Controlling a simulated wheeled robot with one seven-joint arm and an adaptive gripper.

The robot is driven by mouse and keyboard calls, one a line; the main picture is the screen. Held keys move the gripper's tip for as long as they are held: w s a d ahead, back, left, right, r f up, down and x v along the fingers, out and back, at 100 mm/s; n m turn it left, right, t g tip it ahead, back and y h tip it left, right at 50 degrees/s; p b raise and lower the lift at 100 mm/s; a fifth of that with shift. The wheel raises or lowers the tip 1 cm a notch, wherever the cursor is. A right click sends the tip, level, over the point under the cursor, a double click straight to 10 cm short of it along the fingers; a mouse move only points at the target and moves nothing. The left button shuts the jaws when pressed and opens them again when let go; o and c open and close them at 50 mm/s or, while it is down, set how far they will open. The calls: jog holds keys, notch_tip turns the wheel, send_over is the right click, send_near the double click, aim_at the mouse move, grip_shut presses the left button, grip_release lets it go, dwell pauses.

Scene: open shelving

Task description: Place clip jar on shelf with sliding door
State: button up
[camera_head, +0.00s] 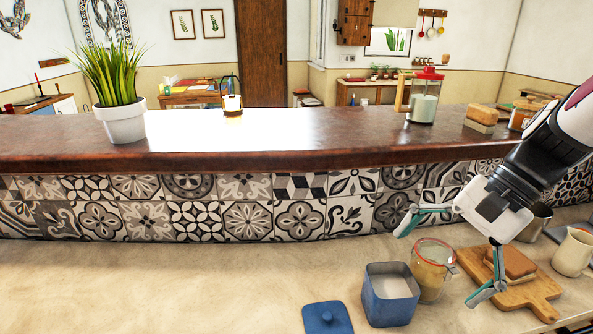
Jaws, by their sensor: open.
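A clip jar (431,274), clear glass with a reddish seal and tan contents, stands upright on the light counter (200,285) at lower right. My gripper (438,266) reaches in from the right with its fingers spread wide. One fingertip shows to the upper left of the jar and the other to its lower right. The gripper is open and holds nothing. I cannot tell whether either finger touches the jar. I cannot make out a shelf with a sliding door in this view.
A blue open canister (391,306) stands close left of the jar, its blue lid (327,318) beside it. A cutting board (541,294) with bread and a cream jug (573,252) lie right. A raised dark ledge (300,150) holds a potted plant (123,122) and red-lidded jar (424,103).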

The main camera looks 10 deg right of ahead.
jog(key=w+d+f+m+t+y+b, duration=0.2)
jog(key=w+d+f+m+y+b, duration=0.1)
jog(key=w+d+f+m+y, duration=0.25)
jog(key=m+t+y+b, duration=0.1)
jog(key=m+t+b, duration=0.5)
jog(key=m+t, duration=0.4)
send_near(432, 258)
jog(key=d+f, duration=0.4)
jog(key=d, duration=0.1)
jog(key=x, duration=1.3)
jog(key=shift+w+a+r, duration=0.1)
jog(key=shift+w+r, duration=0.2)
jog(key=shift+r, duration=0.1)
jog(key=c, duration=1.9)
